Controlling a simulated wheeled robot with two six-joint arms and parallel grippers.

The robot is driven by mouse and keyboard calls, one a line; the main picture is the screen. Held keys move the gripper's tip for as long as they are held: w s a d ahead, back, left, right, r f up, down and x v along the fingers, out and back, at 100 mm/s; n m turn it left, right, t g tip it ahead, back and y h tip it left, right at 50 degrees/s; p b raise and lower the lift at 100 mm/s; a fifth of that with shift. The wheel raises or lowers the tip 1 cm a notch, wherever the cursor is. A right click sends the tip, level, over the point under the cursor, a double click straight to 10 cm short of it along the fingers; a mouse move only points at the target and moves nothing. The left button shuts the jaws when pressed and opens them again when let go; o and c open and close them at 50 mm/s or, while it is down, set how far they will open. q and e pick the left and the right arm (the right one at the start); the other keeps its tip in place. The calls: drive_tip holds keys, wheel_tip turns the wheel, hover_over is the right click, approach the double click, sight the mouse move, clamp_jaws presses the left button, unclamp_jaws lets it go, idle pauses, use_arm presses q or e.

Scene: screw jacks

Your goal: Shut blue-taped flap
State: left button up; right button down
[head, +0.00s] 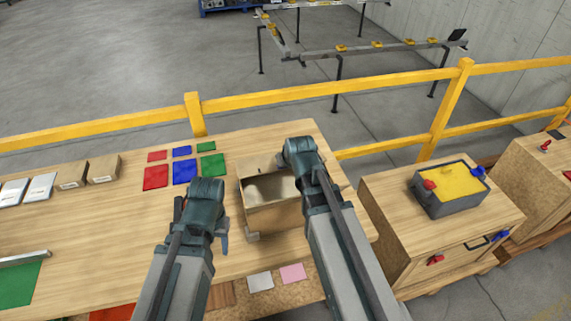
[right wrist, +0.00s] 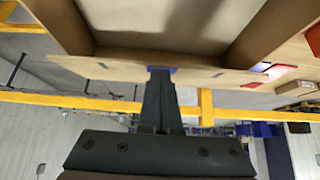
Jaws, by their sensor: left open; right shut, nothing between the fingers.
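A brown cardboard box (head: 272,220) stands on the wooden table with its top open and its inside showing. In the right wrist view a brown flap (right wrist: 112,66) runs along the box's rail-side edge, and blue tape (right wrist: 162,69) shows at its middle. My right gripper (right wrist: 160,76) is shut and empty, with its tips at the blue tape; I cannot tell whether they touch. In the head view my right wrist covers the box's far right corner and hides those fingers. My left gripper (head: 222,236) is open, just left of the box; its fingers are partly hidden.
Red, blue and green squares (head: 184,171) lie left of the box. Small cartons (head: 102,168) stand further left. A yellow rail (head: 330,92) runs behind the table. A grey bin with yellow contents (head: 450,184) sits on a cabinet at the right.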

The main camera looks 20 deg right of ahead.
drive_tip(key=shift+w, duration=0.1)
drive_tip(key=shift+w+f+b, duration=0.35)
drive_tip(key=shift+w, duration=0.25)
drive_tip(key=shift+r, duration=0.1)
